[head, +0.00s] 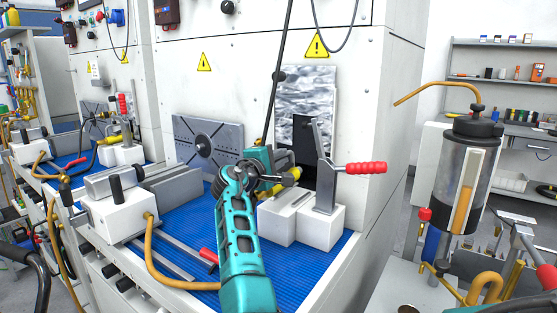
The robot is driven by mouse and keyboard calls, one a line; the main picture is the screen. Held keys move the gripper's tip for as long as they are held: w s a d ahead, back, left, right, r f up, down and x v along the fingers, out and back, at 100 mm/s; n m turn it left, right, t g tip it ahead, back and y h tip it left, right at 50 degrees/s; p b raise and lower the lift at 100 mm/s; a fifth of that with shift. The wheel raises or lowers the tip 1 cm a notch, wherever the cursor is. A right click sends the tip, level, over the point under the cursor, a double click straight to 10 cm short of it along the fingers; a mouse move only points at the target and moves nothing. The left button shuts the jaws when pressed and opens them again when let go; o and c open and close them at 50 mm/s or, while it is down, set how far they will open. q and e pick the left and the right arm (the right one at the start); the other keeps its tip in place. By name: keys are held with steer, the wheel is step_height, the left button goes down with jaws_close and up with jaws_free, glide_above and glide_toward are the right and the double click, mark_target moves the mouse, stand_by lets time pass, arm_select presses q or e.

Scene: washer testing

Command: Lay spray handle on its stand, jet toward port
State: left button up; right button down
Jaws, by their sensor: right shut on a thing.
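My right arm rises from the bottom centre, and my right gripper (268,172) is at its far end above the blue mat. It is shut on the spray handle (267,189), a yellow and dark piece largely hidden by the gripper and arm. A black hose (277,85) runs up from the gripper area. White blocks (290,215) with a red-handled clamp (364,168) stand just right of the gripper. I cannot tell which part is the stand or the port. My left gripper is not in view.
A grey slotted plate (208,143) stands at the back wall. A white block fixture (118,213) with an orange hose is to the left. A clear cylinder (468,180) with an orange tube stands at right.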

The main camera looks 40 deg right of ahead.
mark_target(290, 167)
steer(key=shift+w+d+f+b, duration=0.2)
steer(key=shift+d+b, duration=0.15)
steer(key=shift+d, duration=0.25)
steer(key=shift+w+d+f+b, duration=0.2)
steer(key=shift+d+b, duration=0.2)
steer(key=shift+d, duration=0.2)
steer(key=shift+w+d+f+b, duration=0.2)
steer(key=shift+d+f+b, duration=0.1)
steer(key=shift+d+b, duration=0.35)
steer(key=shift+w+d+f+b, duration=0.15)
steer(key=shift+d+f+b, duration=0.2)
steer(key=shift+d, duration=0.5)
steer(key=shift+f+b, duration=0.55)
steer(key=shift+f, duration=0.2)
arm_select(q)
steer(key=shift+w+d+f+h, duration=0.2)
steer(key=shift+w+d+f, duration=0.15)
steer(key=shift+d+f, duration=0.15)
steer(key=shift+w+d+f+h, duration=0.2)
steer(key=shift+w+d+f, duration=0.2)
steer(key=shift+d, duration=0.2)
arm_select(e)
steer(key=shift+f, duration=0.35)
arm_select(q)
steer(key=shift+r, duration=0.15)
